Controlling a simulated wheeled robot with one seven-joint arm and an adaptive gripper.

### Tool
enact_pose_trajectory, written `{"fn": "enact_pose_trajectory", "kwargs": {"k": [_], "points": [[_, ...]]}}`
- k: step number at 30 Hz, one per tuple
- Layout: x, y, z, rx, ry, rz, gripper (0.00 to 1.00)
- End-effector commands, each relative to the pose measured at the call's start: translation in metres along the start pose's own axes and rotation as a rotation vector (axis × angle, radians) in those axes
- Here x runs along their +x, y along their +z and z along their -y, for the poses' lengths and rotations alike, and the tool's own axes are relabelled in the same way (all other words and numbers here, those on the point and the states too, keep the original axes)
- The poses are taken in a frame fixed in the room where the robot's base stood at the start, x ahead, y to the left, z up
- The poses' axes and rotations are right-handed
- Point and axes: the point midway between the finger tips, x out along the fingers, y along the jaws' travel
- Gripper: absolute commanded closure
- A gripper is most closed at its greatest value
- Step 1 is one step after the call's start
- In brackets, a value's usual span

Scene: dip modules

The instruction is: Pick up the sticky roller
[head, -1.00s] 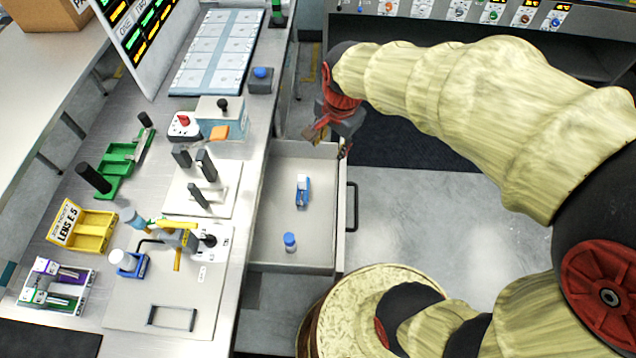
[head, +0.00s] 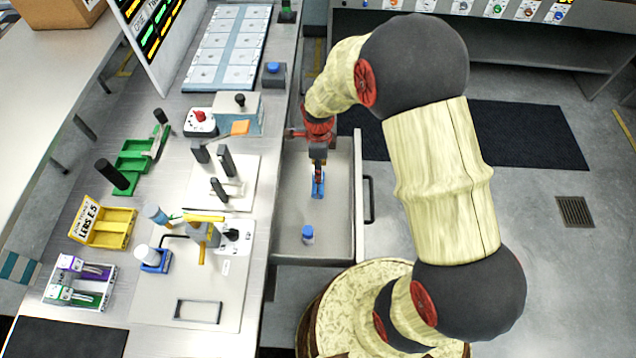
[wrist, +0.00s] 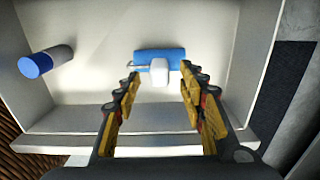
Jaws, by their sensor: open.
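The sticky roller, a blue cylinder with a white handle and a thin metal wire, lies in the open drawer. In the head view its blue part (head: 318,187) shows just below my gripper (head: 318,168), which hides the rest. In the wrist view the blue roller (wrist: 172,56) lies crosswise ahead of my gripper (wrist: 158,84). Its white handle (wrist: 160,73) points back toward the gap between the fingertips. The fingers are apart, one on each side of the handle, with nothing gripped. I cannot tell how far above the handle they are.
The grey drawer (head: 340,240) has raised walls around the roller. The bench (head: 262,170) left of the drawer is crowded with fixtures.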

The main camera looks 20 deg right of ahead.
Motion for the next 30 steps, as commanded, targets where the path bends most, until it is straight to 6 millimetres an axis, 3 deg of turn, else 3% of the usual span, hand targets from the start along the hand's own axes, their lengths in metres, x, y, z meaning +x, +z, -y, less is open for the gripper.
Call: {"fn": "enact_pose_trajectory", "kwargs": {"k": [9, 16, 30], "points": [[0.043, 0.002, -0.001, -0.001, 0.002, -0.001, 0.59], [0.043, 0.002, 0.000, -0.001, 0.000, 0.000, 0.59], [0.043, 0.002, 0.000, -0.002, 0.001, 0.000, 0.86]]}}
